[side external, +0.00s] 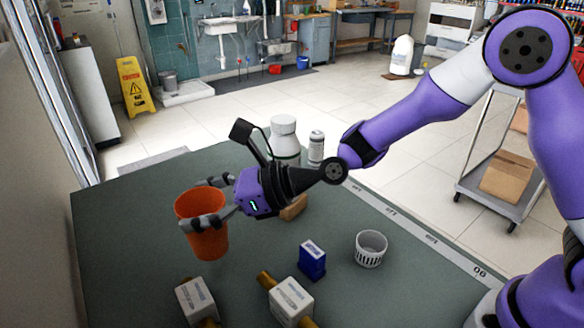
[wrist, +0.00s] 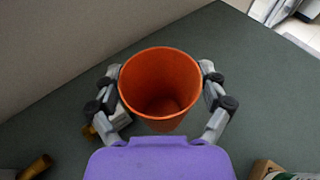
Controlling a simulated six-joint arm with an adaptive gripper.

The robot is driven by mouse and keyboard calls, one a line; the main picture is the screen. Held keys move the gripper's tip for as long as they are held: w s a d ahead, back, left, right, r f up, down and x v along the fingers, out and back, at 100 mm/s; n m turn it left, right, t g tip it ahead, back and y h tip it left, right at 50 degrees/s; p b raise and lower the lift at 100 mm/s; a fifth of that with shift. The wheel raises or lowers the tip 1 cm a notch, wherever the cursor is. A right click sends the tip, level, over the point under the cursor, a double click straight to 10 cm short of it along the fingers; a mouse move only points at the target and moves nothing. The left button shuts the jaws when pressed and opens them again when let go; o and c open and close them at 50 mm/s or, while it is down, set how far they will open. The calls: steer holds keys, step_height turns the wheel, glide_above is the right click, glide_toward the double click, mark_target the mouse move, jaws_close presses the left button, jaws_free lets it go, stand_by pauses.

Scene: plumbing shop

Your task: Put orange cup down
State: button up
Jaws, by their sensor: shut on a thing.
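The orange cup (side external: 207,243) is upright at the left part of the green table (side external: 130,196) in the side view. My gripper (side external: 197,205) is shut on it, with a finger on either side of its upper part. In the wrist view the cup (wrist: 160,84) shows its open mouth and empty inside, between the two fingers of my gripper (wrist: 160,80). I cannot tell for sure whether the cup's base touches the table or hangs just above it.
White-and-brass parts (side external: 197,301) and (side external: 291,301) lie at the front. A blue box (side external: 312,261) and a white slotted cup (side external: 370,249) stand to the right. A white bottle (side external: 284,138) and a can (side external: 316,148) stand behind my gripper. The table's far left is clear.

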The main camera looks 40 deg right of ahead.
steer(key=shift+w+d+f, duration=0.35)
steer(key=shift+w+f, duration=0.15)
steer(key=shift+w, duration=0.2)
steer(key=shift+f, duration=1.95)
steer(key=o, duration=1)
steer(key=shift+f, duration=0.1)
steer(key=shift+c, duration=0.2)
